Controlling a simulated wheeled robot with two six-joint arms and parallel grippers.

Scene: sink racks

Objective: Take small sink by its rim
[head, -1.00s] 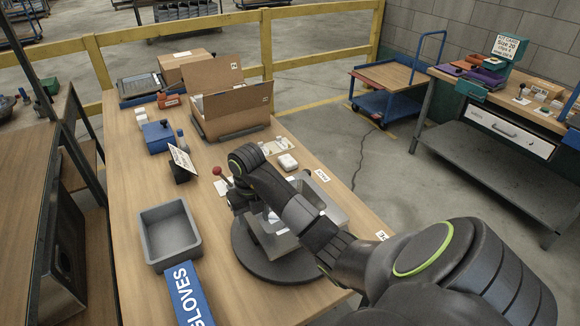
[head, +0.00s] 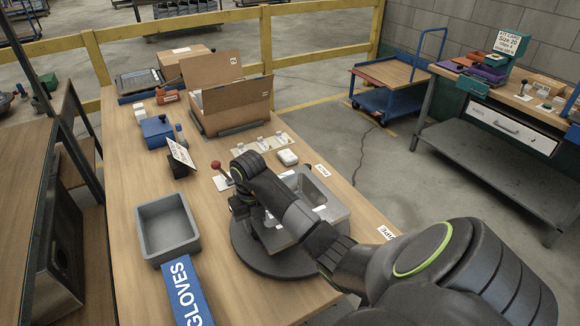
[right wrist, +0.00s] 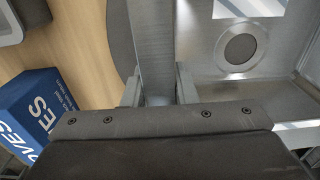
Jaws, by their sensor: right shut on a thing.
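The small sink (head: 335,212) is a shiny metal basin on a dark round turntable (head: 262,262) on the wooden table. My right forearm crosses it and hides part of it. My right gripper (head: 243,208) is at the sink's left side, its fingertips mostly hidden in the head view. In the right wrist view, the two fingers (right wrist: 158,88) are shut on the sink's rim, one on each side of the metal wall. The basin floor with its round drain (right wrist: 240,48) lies to the right of them. My left gripper is not in view.
A grey open tray (head: 167,228) and a blue GLOVES box (head: 187,290) stand left of the turntable.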

